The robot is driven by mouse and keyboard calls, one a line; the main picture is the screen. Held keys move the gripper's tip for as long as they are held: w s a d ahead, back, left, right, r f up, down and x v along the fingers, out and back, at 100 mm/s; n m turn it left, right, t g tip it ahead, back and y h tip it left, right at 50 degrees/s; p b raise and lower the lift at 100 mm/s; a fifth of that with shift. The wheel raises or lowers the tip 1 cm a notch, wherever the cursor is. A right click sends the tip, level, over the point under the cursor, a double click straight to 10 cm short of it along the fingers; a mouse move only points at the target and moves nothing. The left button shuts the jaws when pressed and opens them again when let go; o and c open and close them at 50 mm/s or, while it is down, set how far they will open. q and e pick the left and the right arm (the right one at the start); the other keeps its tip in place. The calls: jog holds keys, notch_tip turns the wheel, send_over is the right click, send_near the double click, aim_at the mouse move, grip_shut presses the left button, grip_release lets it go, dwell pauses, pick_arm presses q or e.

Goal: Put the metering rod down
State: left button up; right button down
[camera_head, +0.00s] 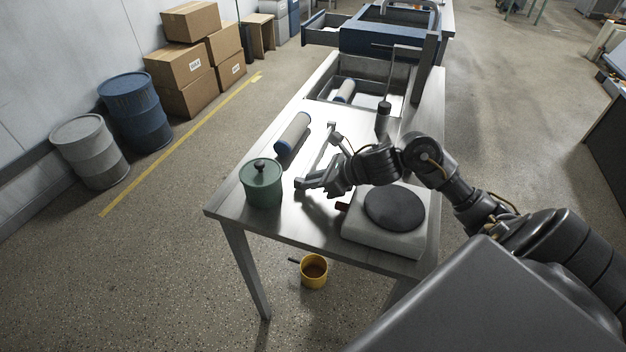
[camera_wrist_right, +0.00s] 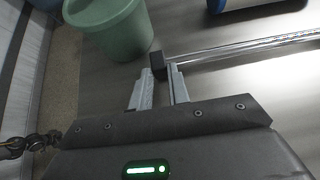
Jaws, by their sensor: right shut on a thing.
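The metering rod (camera_wrist_right: 240,48) is a thin shiny bar with a dark block at its near end. In the head view the rod (camera_head: 325,155) slants away over the steel table. My right gripper (camera_head: 310,184) is low over the table's left part, just right of the green lidded pot. In the wrist view its fingers (camera_wrist_right: 160,88) are shut on the rod's dark end block. I cannot tell whether the rod touches the table. The far end of the rod is cut off in the wrist view. My left gripper is not in view.
The green pot (camera_head: 262,186) stands close to my right gripper. A blue-ended roller (camera_head: 293,133) lies beyond it. A pale device with a round dark plate (camera_head: 394,208) sits at the front right. The steel table (camera_head: 228,205) has a sunken tray behind. A yellow mug (camera_head: 314,270) is below.

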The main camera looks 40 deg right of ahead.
jog(key=shift+f, duration=0.2)
jog(key=c, duration=1.3)
grip_release()
jog(key=shift+c, duration=0.2)
jog(key=b+v, duration=0.2)
jog(key=v, duration=1)
